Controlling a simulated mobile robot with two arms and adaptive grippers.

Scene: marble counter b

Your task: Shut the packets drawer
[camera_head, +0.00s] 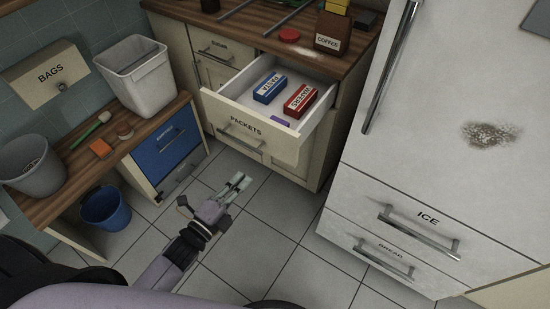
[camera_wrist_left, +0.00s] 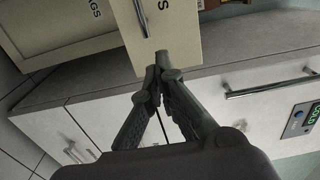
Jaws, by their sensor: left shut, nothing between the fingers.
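The packets drawer (camera_head: 283,147) is pulled out from under the wooden counter in the head view, its cream front labelled PACKETS with a bar handle (camera_head: 240,137). Inside lie a blue packet (camera_head: 268,88), a red packet (camera_head: 299,101) and a small purple item (camera_head: 280,121). My left gripper (camera_head: 241,182) is shut and empty, in front of and below the drawer front, apart from it in the head view. In the left wrist view its fingertips (camera_wrist_left: 160,70) meet before a cream panel with a handle and a letter S, likely this drawer. My right gripper is not in view.
A white fridge (camera_head: 400,150) with ICE and BREAD drawers stands close on the right. A low wooden bench (camera_head: 70,185) with bins is on the left, and a blue bucket (camera_head: 106,208) stands below it. Tiled floor (camera_head: 270,225) between them is clear.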

